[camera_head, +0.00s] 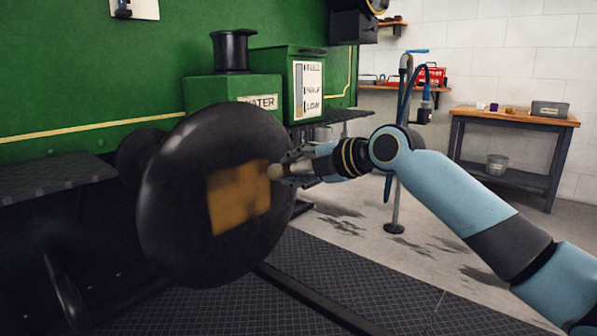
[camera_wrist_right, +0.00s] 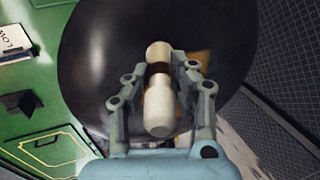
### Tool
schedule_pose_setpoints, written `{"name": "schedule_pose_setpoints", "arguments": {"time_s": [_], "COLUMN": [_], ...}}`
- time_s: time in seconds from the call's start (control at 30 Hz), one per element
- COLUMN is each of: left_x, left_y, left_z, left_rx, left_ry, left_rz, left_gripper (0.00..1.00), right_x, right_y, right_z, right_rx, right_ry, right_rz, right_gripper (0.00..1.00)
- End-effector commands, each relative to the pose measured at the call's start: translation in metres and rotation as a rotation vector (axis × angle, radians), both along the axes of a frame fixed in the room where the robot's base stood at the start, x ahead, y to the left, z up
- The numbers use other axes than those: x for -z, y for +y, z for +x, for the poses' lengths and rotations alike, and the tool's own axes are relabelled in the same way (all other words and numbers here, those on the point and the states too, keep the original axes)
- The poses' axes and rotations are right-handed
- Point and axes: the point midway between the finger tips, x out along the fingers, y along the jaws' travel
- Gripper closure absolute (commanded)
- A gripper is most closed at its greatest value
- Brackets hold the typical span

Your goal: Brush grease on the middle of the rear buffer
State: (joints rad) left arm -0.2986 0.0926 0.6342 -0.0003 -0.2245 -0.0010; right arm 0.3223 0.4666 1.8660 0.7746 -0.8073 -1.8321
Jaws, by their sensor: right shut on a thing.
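The rear buffer (camera_head: 175,225) is a large round black disc at the left centre of the head view; it also fills much of the right wrist view (camera_wrist_right: 95,65). A patch of brown-orange grease (camera_head: 237,200) covers its middle. My right gripper (camera_head: 283,171) is at the right edge of this patch. It is shut on the brush (camera_wrist_right: 159,95), whose pale handle and tan end show between the fingers. The brush end (camera_head: 274,172) appears at or against the buffer face; exact contact is hard to tell. My left gripper is not in view.
The green tram body with a water tank (camera_head: 215,92) and a level gauge (camera_head: 308,88) stands behind the buffer. A water-column stand (camera_head: 395,228) is behind my right arm. A workbench (camera_head: 512,118) is at the back right. Open floor lies between.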

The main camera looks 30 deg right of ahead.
Motion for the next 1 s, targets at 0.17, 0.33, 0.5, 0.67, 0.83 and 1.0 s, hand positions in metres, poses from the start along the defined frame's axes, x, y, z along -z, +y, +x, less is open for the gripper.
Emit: {"name": "schedule_pose_setpoints", "arguments": {"time_s": [0.17,0.33,0.5,0.67,0.83,1.0], "left_x": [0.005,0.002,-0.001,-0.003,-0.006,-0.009], "left_y": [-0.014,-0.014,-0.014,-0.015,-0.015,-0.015], "left_z": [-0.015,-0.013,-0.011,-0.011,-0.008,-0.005], "left_rx": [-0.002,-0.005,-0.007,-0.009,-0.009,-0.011], "left_ry": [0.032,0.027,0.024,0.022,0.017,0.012], "left_rz": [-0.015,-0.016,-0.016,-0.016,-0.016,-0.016], "left_gripper": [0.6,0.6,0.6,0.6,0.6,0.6], "right_x": [0.006,0.005,0.004,0.003,0.001,0.0], "right_y": [0.008,0.023,0.034,0.038,0.052,0.066], "right_z": [-0.002,-0.009,-0.013,-0.015,-0.021,-0.027], "right_rx": [-0.002,-0.002,-0.001,-0.001,-0.001,-0.001], "right_ry": [0.001,0.001,0.0,0.001,0.0,0.001], "right_rz": [0.004,0.006,0.004,0.002,0.005,0.005], "right_gripper": [1.0,1.0,1.0,1.0,1.0,1.0]}}
